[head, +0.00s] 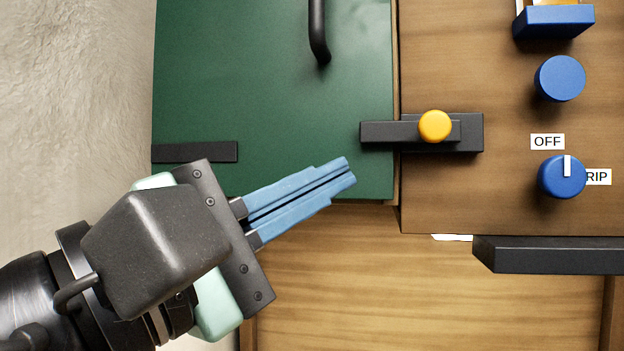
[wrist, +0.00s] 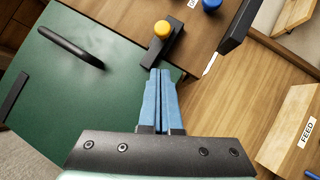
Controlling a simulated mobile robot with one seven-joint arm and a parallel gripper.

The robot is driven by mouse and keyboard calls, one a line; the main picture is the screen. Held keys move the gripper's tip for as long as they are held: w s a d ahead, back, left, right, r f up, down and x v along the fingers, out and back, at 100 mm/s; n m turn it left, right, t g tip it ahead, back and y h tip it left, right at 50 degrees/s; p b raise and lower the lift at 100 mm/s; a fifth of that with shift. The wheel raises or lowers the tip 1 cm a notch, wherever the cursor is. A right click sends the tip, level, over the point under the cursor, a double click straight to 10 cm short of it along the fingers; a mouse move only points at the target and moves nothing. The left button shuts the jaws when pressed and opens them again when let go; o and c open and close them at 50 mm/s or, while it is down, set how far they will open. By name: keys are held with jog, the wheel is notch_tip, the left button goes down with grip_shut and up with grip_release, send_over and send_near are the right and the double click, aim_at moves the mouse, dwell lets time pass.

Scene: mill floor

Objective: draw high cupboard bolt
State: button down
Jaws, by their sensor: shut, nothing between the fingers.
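The bolt (head: 382,132) is a dark bar with a round yellow knob (head: 435,126). It spans the right edge of the green cupboard door (head: 270,90) and the wooden panel beside it. The bar's left end overlaps the door. My gripper (head: 350,171) is shut and empty, below and left of the bolt, apart from the knob. In the wrist view the blue fingers (wrist: 160,72) point toward the bolt, and the yellow knob (wrist: 163,29) shows just beyond their tips.
A black door handle (head: 318,35) hangs above. Blue knobs (head: 560,78) and a switch marked OFF (head: 562,177) sit on the panel to the right. A black ledge (head: 550,255) juts out below them. A FEED-labelled block (wrist: 295,130) shows in the wrist view.

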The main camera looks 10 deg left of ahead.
aim_at(355, 165)
jog(key=w+d+r+p, duration=0.2)
jog(key=w+d+r, duration=0.1)
jog(key=d, duration=0.2)
jog(key=shift+w+d, duration=0.2)
jog(key=d, duration=0.4)
jog(key=shift+d+b, duration=0.4)
jog(key=shift+f, duration=0.15)
